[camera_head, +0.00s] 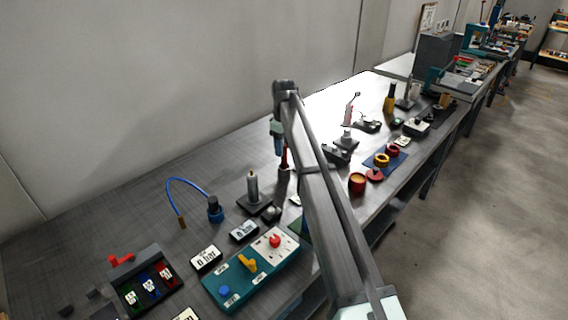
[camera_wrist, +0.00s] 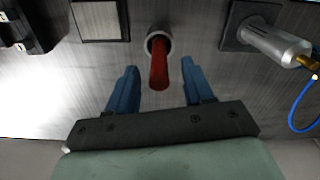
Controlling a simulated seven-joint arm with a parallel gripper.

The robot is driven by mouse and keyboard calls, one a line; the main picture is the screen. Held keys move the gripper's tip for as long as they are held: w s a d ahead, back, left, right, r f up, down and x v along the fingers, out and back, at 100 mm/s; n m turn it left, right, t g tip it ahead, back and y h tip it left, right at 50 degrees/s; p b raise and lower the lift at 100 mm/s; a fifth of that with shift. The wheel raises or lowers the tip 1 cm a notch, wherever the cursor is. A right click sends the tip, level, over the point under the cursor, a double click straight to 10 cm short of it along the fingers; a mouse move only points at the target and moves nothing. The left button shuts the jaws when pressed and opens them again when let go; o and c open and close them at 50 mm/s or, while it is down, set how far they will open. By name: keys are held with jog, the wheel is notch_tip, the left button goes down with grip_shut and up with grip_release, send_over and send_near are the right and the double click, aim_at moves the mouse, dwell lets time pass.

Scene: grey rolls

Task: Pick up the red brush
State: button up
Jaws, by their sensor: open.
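The red brush (camera_wrist: 159,70) stands in a small grey cup (camera_wrist: 153,38) in the wrist view, with its red handle sticking out toward the camera. In the head view, the brush (camera_head: 285,155) is upright in the cup (camera_head: 284,174) on the grey bench. My gripper (camera_wrist: 157,80) is open and empty, its two blue fingers on either side of the handle in the picture, with gaps on both sides. In the head view, my gripper (camera_head: 279,150) is just left of the brush handle. The lower end of the brush is hidden in the cup.
A grey cylinder on a dark base (camera_head: 253,188) stands near the cup, left of it. A blue cable (camera_head: 183,181) arches at left. A teal control box (camera_head: 252,270) is in front.

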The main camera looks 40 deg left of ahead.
aim_at(284, 168)
notch_tip(284, 168, down, 5)
jog(key=shift+f, duration=0.1)
grip_shut()
dwell(0.7)
